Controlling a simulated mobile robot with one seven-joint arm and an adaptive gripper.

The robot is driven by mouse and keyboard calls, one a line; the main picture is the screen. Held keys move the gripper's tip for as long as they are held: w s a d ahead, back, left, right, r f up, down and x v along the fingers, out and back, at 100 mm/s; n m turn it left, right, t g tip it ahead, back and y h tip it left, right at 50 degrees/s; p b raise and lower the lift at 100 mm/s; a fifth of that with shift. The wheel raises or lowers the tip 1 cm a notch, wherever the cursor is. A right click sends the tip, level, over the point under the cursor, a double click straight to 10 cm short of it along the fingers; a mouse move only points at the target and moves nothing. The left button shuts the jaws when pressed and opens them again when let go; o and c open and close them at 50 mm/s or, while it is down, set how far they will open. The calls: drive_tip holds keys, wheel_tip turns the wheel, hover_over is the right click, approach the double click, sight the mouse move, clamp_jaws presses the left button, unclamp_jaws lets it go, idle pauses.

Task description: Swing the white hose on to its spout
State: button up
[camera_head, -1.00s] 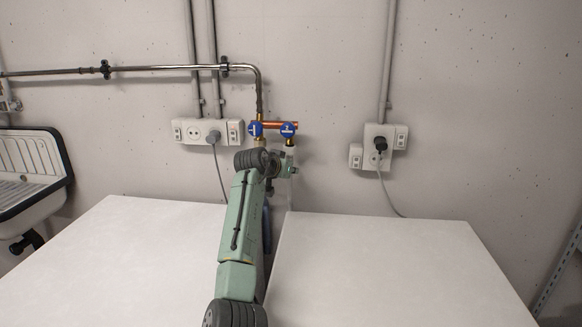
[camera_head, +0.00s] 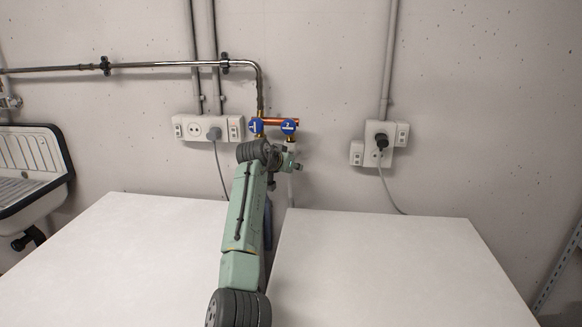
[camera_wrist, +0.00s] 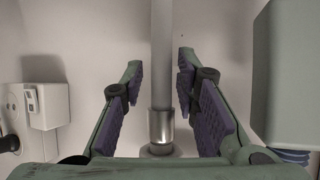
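In the wrist view a pale grey-white hose (camera_wrist: 162,50) with a metal collar (camera_wrist: 161,125) runs between the fingers of my gripper (camera_wrist: 161,75). The purple finger pads are apart, with a gap on each side of the hose, so my gripper is open around it. In the head view my gripper (camera_head: 289,163) is just below the two blue-handled taps, the left tap (camera_head: 256,126) and the right tap (camera_head: 289,127). A short pale piece shows under the right tap. My arm hides most of what hangs below the taps, and I cannot tell which spout is the hose's.
A copper manifold (camera_head: 272,121) feeds the taps. Two white machine tops, left (camera_head: 130,255) and right (camera_head: 390,265), flank a narrow gap under my arm. Sockets (camera_head: 205,129) are left of the taps; others (camera_head: 379,145) are right. A sink (camera_head: 30,175) is far left.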

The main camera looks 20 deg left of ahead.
drive_tip(key=shift+o, duration=0.3)
drive_tip(key=v, duration=1.2)
drive_tip(key=shift+a+f, duration=0.1)
